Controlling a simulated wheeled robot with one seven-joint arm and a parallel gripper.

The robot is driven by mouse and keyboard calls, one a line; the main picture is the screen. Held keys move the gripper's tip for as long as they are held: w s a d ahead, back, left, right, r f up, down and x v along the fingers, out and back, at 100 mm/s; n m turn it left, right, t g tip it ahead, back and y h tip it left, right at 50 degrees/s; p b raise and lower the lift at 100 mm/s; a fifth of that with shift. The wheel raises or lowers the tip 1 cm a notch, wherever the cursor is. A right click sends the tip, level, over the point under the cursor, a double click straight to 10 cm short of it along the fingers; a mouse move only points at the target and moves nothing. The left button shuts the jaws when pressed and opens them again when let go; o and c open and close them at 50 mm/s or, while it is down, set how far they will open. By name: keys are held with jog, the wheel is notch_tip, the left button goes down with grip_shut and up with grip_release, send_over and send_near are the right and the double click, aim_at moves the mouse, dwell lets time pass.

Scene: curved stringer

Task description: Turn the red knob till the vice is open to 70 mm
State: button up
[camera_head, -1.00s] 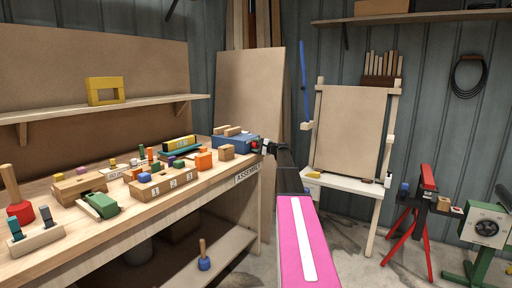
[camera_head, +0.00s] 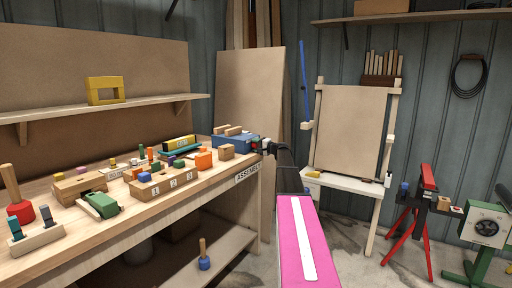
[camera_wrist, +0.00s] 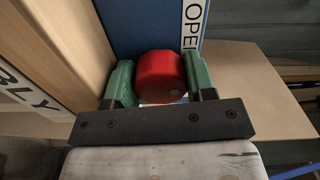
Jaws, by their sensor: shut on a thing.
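The vice (camera_head: 231,143) is a blue block at the right end of the workbench, with wooden pieces on top. In the wrist view its blue face (camera_wrist: 128,28) carries a white label (camera_wrist: 193,22) reading "OPE", the rest cut off. The red knob (camera_wrist: 160,72) sits between the two green fingertips of my gripper (camera_wrist: 160,84), which is shut on it from both sides. In the head view my gripper (camera_head: 265,147) is at the vice's right side, and the knob is mostly hidden. The jaw opening cannot be read.
The workbench (camera_head: 120,232) holds a numbered block (camera_head: 172,184), a green toy (camera_head: 99,204) and several coloured blocks to the left. A white easel stand (camera_head: 345,182) and a red-legged stand (camera_head: 409,230) are at the right. Floor shows between them.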

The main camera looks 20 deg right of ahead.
jog(key=shift+f, duration=0.1)
jog(key=o, duration=0.9)
jog(key=shift+s, duration=0.1)
jog(key=shift+o, duration=0.2)
